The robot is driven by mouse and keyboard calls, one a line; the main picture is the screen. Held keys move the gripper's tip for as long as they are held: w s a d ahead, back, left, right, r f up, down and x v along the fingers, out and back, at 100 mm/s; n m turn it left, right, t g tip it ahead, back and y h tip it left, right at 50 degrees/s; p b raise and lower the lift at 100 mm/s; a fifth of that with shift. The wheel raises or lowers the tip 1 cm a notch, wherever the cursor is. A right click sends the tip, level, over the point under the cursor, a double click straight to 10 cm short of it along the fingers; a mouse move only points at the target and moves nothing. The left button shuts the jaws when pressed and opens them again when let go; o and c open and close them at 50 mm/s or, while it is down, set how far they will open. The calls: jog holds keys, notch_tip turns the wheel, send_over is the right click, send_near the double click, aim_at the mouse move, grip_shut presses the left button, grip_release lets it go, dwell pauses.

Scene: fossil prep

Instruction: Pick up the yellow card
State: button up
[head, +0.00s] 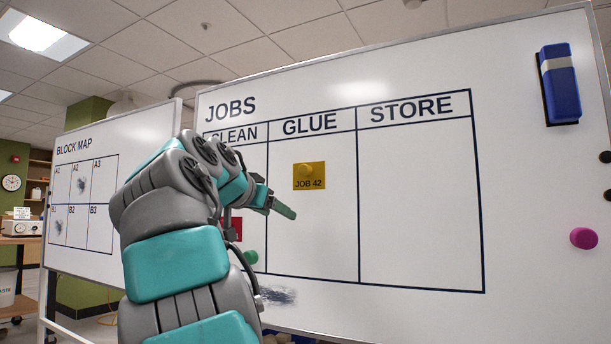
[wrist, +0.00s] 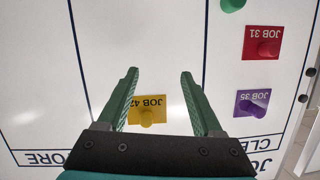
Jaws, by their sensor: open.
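The yellow card (head: 317,183), marked JOB 42, is flat on the whiteboard in the GLUE column, with a yellow knob on it. In the wrist view the yellow card (wrist: 158,103) appears upside down between my fingers, nearer the left one, which overlaps its left edge. My gripper (head: 284,211) is in front of the board, below and left of the card in the head view. In the wrist view my gripper (wrist: 158,73) has its two green fingers apart with nothing held. The gap to the board is hard to judge.
A red card (wrist: 253,47), JOB 31, and a purple card (wrist: 243,110), JOB 35, are in the CLEAN column. A green magnet (head: 250,257) is low on the board. A blue eraser (head: 562,95) and a pink magnet (head: 583,238) are at right. The STORE column is empty.

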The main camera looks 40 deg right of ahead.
aim_at(303, 169)
notch_tip(303, 169, up, 9)
jog(key=s+m+h, duration=0.3)
jog(key=m, duration=0.2)
jog(key=shift+r+p+x, duration=0.2)
jog(key=shift+p+x, duration=0.35)
jog(key=shift+x, duration=1.5)
jog(key=shift+r+p+x, duration=0.2)
jog(key=shift+p+x, duration=0.35)
jog(key=shift+x, duration=1.55)
jog(key=shift+w, duration=0.1)
grip_shut()
